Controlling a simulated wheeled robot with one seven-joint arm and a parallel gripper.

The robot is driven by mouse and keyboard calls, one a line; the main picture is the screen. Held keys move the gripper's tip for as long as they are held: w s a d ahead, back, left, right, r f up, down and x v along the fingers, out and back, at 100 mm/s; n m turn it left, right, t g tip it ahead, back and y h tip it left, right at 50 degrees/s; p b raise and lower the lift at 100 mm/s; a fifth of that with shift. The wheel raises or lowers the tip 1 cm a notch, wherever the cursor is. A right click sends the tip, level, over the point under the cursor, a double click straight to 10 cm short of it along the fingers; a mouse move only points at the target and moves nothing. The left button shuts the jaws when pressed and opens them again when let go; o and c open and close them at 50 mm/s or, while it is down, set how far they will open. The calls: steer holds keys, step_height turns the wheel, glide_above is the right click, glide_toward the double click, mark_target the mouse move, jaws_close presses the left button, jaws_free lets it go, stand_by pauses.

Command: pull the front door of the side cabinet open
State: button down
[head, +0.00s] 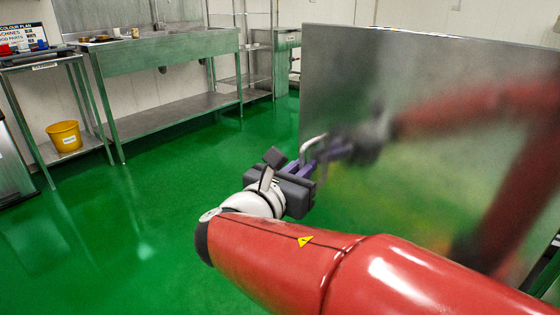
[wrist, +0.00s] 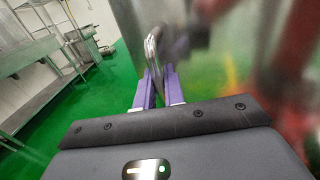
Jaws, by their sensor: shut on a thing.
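The cabinet door (head: 375,75) is a large, shiny metal panel on the right of the head view, reflecting my red arm. Its bent metal handle (head: 311,143) sticks out near the panel's left edge. My gripper (head: 314,160) has purple fingers and is shut on the handle. In the wrist view the handle (wrist: 152,46) runs up from between the purple fingers (wrist: 159,80), and the door panel (wrist: 125,20) stands behind it. The door's hinge side and the cabinet's inside are not visible, so I cannot tell how far it stands open.
Green floor (head: 150,225) lies clear left of my arm. A steel sink table (head: 165,55) stands along the back wall, with a wire rack (head: 243,75) beside it. A yellow bucket (head: 64,136) sits on a side table's lower shelf at the far left.

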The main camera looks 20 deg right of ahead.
steer(key=shift+s+a, duration=0.1)
stand_by(0.3)
steer(key=c, duration=1.6)
jaws_free()
steer(key=shift+c, duration=0.2)
steer(key=v, duration=0.8)
